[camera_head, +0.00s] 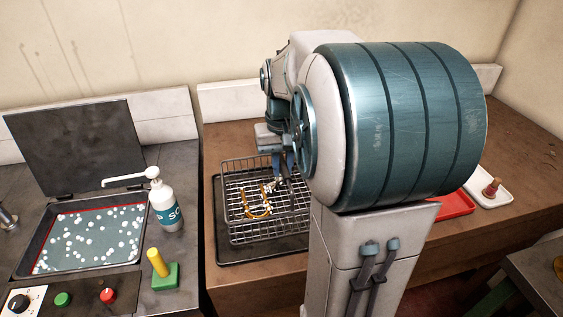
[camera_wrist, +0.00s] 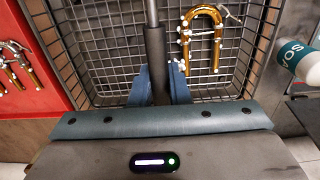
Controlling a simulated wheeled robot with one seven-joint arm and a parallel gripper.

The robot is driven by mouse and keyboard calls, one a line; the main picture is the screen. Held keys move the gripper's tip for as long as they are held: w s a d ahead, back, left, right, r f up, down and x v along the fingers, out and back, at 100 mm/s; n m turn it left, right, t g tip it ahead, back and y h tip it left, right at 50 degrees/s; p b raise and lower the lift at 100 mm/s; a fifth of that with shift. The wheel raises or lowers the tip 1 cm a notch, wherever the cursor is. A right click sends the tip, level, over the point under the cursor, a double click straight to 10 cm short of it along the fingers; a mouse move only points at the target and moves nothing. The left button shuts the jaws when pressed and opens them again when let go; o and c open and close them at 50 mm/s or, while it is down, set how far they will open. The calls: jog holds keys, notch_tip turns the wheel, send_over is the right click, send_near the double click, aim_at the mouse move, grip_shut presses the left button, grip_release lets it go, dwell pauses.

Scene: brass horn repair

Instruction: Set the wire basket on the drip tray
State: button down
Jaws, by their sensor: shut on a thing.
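The wire basket (camera_head: 265,233) is a dark mesh basket over the black drip tray (camera_head: 262,253) on the brown bench. I cannot tell whether its bottom touches the tray. The basket (camera_wrist: 105,40) fills the upper wrist view. A U-shaped brass tube (camera_wrist: 218,45) with white foam bits lies in it, seen also in the head view (camera_head: 269,208). My gripper (camera_head: 281,172) is over the basket's far part. In the wrist view its blue fingers (camera_wrist: 157,80) are shut on the basket's grey upright handle. My arm hides the tray's right part.
At left are a foamy wash basin (camera_head: 95,235), a white soap bottle (camera_head: 165,208) and a green block with a yellow handle (camera_head: 160,270). At right, partly behind my arm, are a red tray (camera_head: 455,204) and a white tray (camera_head: 492,192). The red tray (camera_wrist: 40,75) holds brass pieces.

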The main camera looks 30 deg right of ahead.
jog(key=c, duration=1.4)
grip_release()
jog(key=shift+f, duration=0.1)
notch_tip(320, 180, up, 11)
jog(key=shift+f, duration=0.1)
jog(key=s+a+f+n+t, duration=0.1)
jog(key=s+a+f, duration=0.3)
jog(key=s+a+f+n+t, duration=0.1)
jog(key=s+a+f, duration=0.3)
jog(key=s+a+f+n+t, duration=0.1)
jog(key=s+a+f, duration=0.3)
jog(key=s, duration=0.1)
jog(key=shift+f, duration=0.15)
